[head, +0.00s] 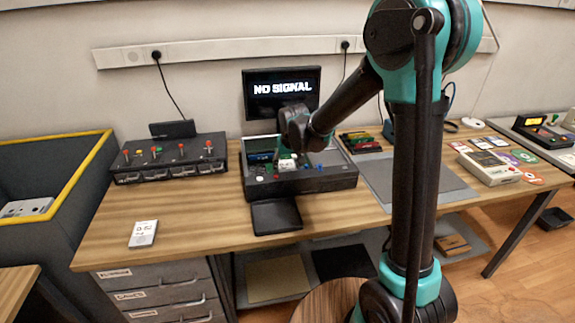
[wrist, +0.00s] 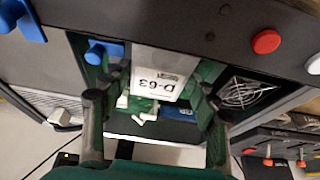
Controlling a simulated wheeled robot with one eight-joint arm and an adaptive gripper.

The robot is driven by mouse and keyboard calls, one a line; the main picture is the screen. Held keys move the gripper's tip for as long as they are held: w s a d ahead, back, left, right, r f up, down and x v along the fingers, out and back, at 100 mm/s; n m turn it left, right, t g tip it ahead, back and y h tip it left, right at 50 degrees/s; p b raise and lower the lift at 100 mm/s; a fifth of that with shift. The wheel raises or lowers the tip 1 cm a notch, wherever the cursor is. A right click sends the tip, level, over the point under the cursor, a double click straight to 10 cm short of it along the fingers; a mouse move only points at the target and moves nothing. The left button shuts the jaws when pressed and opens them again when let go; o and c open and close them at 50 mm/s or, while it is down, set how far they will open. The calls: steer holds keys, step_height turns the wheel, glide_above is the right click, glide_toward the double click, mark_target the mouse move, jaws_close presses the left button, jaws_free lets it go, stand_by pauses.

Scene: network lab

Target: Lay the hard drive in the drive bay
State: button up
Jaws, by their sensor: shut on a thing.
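The hard drive (wrist: 162,78), a pale block labelled D-63, is between the two fingers of my gripper (wrist: 157,112). My gripper is shut on it. In the head view, my gripper (head: 287,155) reaches into the open black case (head: 325,184) on the table, and the drive (head: 288,164) shows as a small white patch under it. In the wrist view the drive is over the case's green interior, beside a fan grille (wrist: 245,91) and a blue latch (wrist: 101,52). The drive bay cannot be clearly made out, and whether the drive touches the case floor is hidden.
A black panel (head: 276,216) lies in front of the case. A white labelled box (head: 143,234) lies at the table's front left. A black switch unit (head: 170,160) stands left, a NO SIGNAL monitor (head: 282,90) behind. A grey mat (head: 420,183) lies right.

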steer(key=shift+f, duration=0.25)
stand_by(0.4)
steer(key=o, duration=1.4)
steer(key=shift+o, duration=1.1)
steer(key=shift+r, duration=4)
